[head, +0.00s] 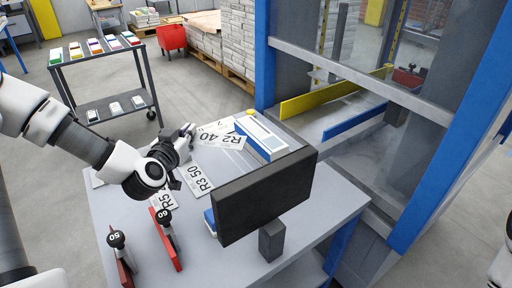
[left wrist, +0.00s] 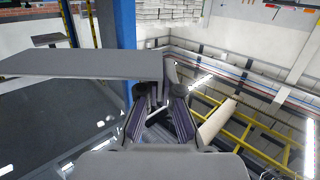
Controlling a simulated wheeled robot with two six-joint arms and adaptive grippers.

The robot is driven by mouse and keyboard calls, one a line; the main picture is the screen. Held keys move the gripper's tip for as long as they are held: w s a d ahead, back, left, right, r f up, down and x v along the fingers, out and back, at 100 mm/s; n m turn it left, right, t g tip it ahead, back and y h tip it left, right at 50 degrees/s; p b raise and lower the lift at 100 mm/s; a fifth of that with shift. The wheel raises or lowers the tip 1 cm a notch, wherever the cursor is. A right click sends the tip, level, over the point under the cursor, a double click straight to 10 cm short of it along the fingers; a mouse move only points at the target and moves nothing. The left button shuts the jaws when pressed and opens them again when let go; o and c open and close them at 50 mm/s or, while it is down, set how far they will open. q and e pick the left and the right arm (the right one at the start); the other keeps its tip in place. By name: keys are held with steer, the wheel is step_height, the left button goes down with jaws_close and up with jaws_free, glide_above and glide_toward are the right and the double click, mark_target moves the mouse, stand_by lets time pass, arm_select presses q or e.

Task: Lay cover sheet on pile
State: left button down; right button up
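A low pile with blue and white sides (head: 262,140) stands on the grey table, partly hidden by a dark monitor. Pale sheets printed R2 40 (head: 222,139), R3 50 (head: 199,181) and R5 (head: 164,200) show around the table's left side. I cannot tell which is the cover sheet. My left gripper (head: 188,131) is left of the pile, close to the R2 40 sheet. In the left wrist view its two fingers (left wrist: 161,92) are close together, and a flat grey panel (left wrist: 80,65) reaches them from the left. Whether they grip it is unclear. My right gripper is out of view.
The dark monitor (head: 264,194) stands at the table's front right. Red holders (head: 166,240) stand at the front left. Behind the table is a machine bay with yellow (head: 320,97) and blue (head: 355,121) rails. A cart (head: 105,75) stands at the back left.

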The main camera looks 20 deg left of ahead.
arm_select(q)
steer(key=w+d+f, duration=0.1)
steer(key=w+d, duration=0.1)
steer(key=w, duration=0.3)
steer(key=w+d+f+b, duration=0.1)
steer(key=w+f, duration=0.1)
steer(key=w, duration=0.2)
steer(key=w+d+f, duration=0.1)
steer(key=w+d, duration=0.1)
steer(key=w, duration=0.3)
steer(key=shift+w+d+f+b, duration=0.3)
steer(key=shift+w+b, duration=0.05)
steer(key=shift+b, duration=0.05)
steer(key=shift+w+f, duration=0.1)
steer(key=shift+f, duration=0.2)
steer(key=c, duration=1.3)
jaws_free()
